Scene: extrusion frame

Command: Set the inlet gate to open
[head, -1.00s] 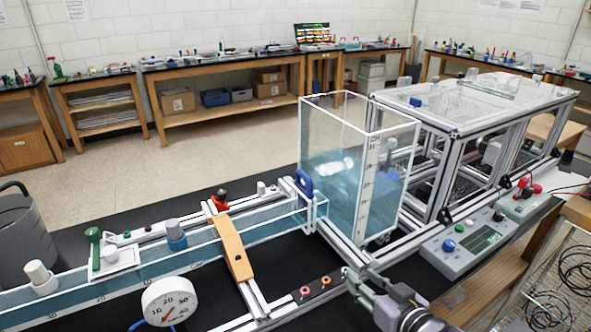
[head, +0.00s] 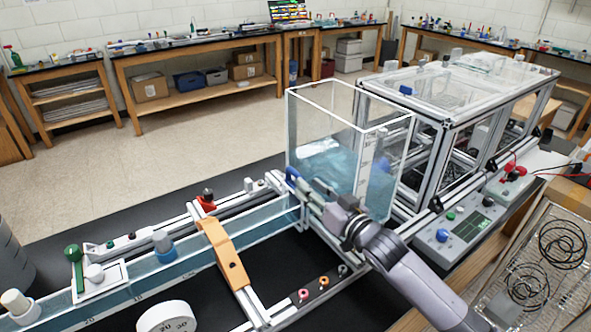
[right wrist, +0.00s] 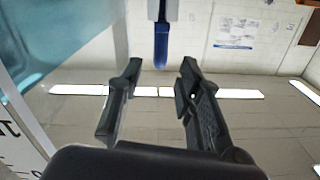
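The inlet gate's blue handle (head: 291,174) stands at the end of the water channel (head: 262,222), against the clear water tank (head: 325,165). My right gripper (head: 314,191) reaches in from the lower right, with its fingers close to the handle. In the right wrist view, the blue handle (right wrist: 161,46) shows just beyond and between the two fingertips. That right gripper (right wrist: 160,72) is open, with clear space between its fingers. Contact with the handle does not show. The gate plate below the handle is largely hidden. My left gripper is not in view.
An orange bridge piece (head: 224,254) spans the channel. A round dial gauge (head: 167,318) stands at the front. An aluminium frame (head: 440,150) and a control box (head: 462,235) stand to the right. A wire rack (head: 540,270) with black cables is at the lower right.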

